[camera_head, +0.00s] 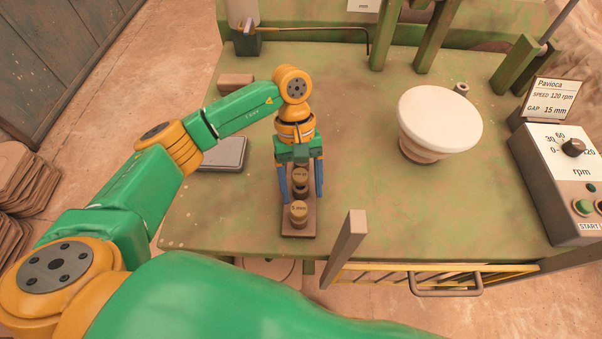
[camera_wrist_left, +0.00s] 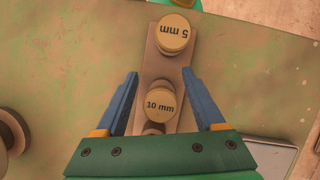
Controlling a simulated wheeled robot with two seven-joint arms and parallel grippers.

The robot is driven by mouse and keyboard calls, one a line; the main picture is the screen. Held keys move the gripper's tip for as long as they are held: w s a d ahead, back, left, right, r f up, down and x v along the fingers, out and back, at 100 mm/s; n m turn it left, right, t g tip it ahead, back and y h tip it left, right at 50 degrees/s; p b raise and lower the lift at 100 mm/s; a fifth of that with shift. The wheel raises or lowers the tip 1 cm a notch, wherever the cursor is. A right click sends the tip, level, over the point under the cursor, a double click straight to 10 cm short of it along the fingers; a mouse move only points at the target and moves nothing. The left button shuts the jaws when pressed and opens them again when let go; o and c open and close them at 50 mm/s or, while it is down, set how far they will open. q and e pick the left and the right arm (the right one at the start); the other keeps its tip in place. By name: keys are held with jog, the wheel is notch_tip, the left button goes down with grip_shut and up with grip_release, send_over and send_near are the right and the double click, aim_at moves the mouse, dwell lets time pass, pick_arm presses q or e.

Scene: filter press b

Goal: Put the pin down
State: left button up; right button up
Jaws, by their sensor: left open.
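A pin marked 5 mm (camera_head: 299,211) stands upright at the near end of a narrow brown rack (camera_head: 301,232); it also shows in the left wrist view (camera_wrist_left: 174,33). A pin marked 10 mm (camera_wrist_left: 160,103) stands upright behind it in the rack (camera_wrist_left: 183,122). Part of another round piece (camera_wrist_left: 152,128) shows beyond it, mostly hidden by my gripper. My left gripper (camera_head: 301,194) points down over the rack and is open. Its blue fingers (camera_wrist_left: 160,76) are on both sides of the rack, with gaps to the 10 mm pin. My right gripper is not in view.
A white-topped round stand (camera_head: 440,118) is on the green table (camera_head: 420,215) to the right. A flat grey scale (camera_head: 222,153) lies left of my gripper, with a brown block (camera_head: 236,82) behind it. A control box (camera_head: 570,180) stands at the right edge.

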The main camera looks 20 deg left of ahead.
aim_at(300, 175)
pick_arm(q)
jog(key=b+v, duration=0.2)
jog(key=v, duration=0.4)
jog(key=shift+w+a+f, duration=0.1)
jog(key=p+v, duration=0.1)
jog(key=v, duration=0.5)
